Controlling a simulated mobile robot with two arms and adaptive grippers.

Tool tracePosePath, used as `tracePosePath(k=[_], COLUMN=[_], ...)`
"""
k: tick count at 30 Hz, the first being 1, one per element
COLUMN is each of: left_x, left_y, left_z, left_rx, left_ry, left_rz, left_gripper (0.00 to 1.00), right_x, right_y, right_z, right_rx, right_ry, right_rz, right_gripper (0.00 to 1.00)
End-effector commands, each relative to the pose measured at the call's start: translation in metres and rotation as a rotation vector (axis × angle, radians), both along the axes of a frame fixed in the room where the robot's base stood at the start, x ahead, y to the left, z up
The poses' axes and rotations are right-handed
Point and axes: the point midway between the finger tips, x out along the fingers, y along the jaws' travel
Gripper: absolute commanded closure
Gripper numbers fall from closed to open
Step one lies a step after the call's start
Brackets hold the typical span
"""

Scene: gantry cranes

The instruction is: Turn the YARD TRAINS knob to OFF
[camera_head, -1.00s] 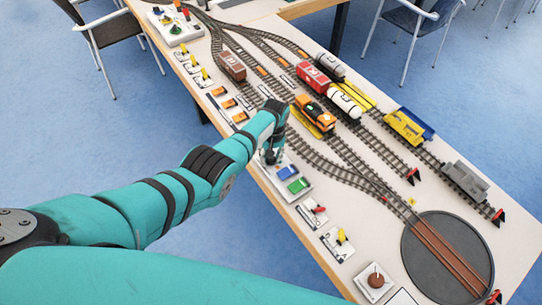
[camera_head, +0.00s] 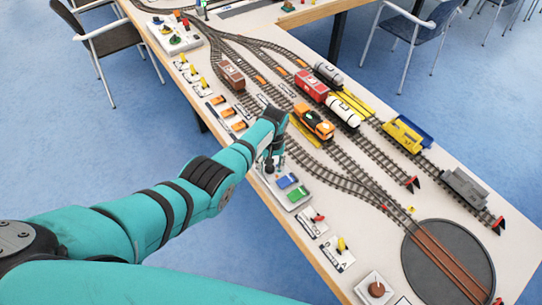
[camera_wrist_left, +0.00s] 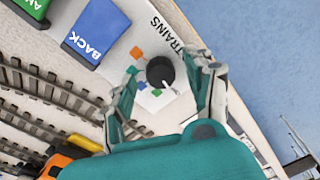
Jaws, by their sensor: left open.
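The YARD TRAINS knob (camera_wrist_left: 160,72) is a round black knob with a white pointer on a white panel (camera_wrist_left: 180,107). The pointer points to the lower right in the left wrist view. Coloured squares, orange, teal, blue and green, lie around the knob; their lettering cannot be read. The printed word TRAINS shows beside it. My left gripper (camera_head: 269,168) is open over the panel's far end in the head view, where it hides the knob. In the wrist view its two fingers stand on either side of the knob; contact cannot be told. My right gripper is not in view.
A blue BACK button (camera_wrist_left: 95,32) and a green button (camera_wrist_left: 30,7) sit beside the knob. Track with an orange locomotive (camera_head: 313,121) runs close to the panel. Small lever plates (camera_head: 311,219) and a turntable (camera_head: 447,262) lie toward the near end.

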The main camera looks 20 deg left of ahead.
Motion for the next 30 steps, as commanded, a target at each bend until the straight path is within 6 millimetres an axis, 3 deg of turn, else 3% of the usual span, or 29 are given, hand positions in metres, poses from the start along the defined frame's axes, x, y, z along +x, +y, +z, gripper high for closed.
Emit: tracePosePath(k=[5, 12, 18, 30], left_x=[0.001, 0.003, 0.003, 0.003], left_y=[-0.001, -0.004, -0.005, -0.006], left_z=[0.019, 0.073, 0.105, 0.117], left_rx=[-0.001, -0.001, 0.000, 0.000], left_ry=[-0.005, -0.007, -0.004, -0.002], left_rz=[0.000, 0.001, 0.001, 0.000], left_gripper=[0.46, 0.46, 0.46, 0.46], right_x=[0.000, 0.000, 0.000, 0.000], right_y=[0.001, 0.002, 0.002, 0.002], right_z=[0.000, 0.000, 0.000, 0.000], right_rx=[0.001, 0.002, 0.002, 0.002], right_ry=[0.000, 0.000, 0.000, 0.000], right_rz=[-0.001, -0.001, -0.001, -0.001], right_gripper=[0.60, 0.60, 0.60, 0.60])
